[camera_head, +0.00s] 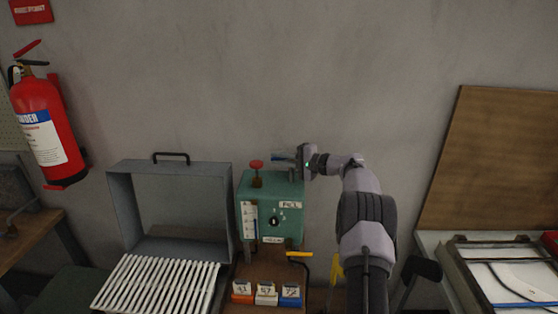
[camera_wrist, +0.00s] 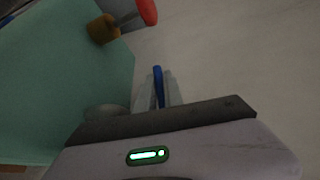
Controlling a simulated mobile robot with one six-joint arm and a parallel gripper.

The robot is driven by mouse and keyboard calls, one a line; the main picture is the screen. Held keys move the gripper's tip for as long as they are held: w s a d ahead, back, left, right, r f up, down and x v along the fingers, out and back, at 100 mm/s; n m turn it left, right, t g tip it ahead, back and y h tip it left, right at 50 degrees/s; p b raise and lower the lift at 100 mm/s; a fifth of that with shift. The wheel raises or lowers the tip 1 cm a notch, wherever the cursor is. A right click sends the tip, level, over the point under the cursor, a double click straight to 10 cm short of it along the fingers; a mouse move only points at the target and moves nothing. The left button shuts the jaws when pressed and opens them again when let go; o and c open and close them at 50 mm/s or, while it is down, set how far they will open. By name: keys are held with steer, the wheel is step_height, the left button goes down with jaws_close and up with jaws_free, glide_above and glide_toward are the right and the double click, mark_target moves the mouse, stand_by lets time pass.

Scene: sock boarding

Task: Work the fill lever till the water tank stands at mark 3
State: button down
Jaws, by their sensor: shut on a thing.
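The green tank box (camera_head: 270,190) stands against the wall, with a white level gauge (camera_head: 250,220) on its front left; its reading is too small to tell. A blue-handled lever (camera_head: 280,157) is above the box's top right, and its blue handle also shows in the wrist view (camera_wrist: 158,80). My gripper (camera_head: 294,159) is shut on this blue handle, coming from the right; in the wrist view the fingers (camera_wrist: 158,92) sit on both sides of it. The lever's base is mostly hidden by my gripper.
A red knob (camera_head: 257,165) stands on the box's top left, close to my gripper. A grey metal frame (camera_head: 120,200) and white slatted rack (camera_head: 157,284) are at left. Numbered blocks (camera_head: 266,293) sit below the box. A wooden board (camera_head: 490,160) leans at right.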

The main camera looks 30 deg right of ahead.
steer(key=shift+y, duration=0.3)
steer(key=c, duration=1.7)
jaws_free()
steer(key=shift+s, duration=0.1)
steer(key=shift+c, duration=0.2)
steer(key=m+h, duration=0.1)
steer(key=h, duration=0.1)
steer(key=w+m+t+h+p, duration=0.1)
steer(key=shift+w+r+h, duration=0.1)
steer(key=shift+r+h, duration=0.3)
steer(key=shift+w+d+f+m+t+h+p, duration=0.1)
steer(key=shift+d+m+t+h+p, duration=0.15)
steer(key=shift+m+h+p, duration=0.6)
steer(key=f+v, duration=0.1)
steer(key=v, duration=1.6)
steer(key=s+a+n+g+y+b, duration=0.1)
steer(key=s+a+n+g+b, duration=0.1)
steer(key=a, duration=0.8)
steer(key=s+a+n+g+y+b, duration=0.2)
steer(key=s+a+n+g, duration=0.1)
steer(key=a, duration=0.8)
steer(key=s+a+n+g+y+b, duration=0.1)
steer(key=s+a+n+g+b, duration=0.1)
steer(key=a, duration=0.9)
steer(key=shift+s+a+r+n+g, duration=0.2)
steer(key=shift+s+n+g, duration=0.15)
steer(key=shift+s+g, duration=0.35)
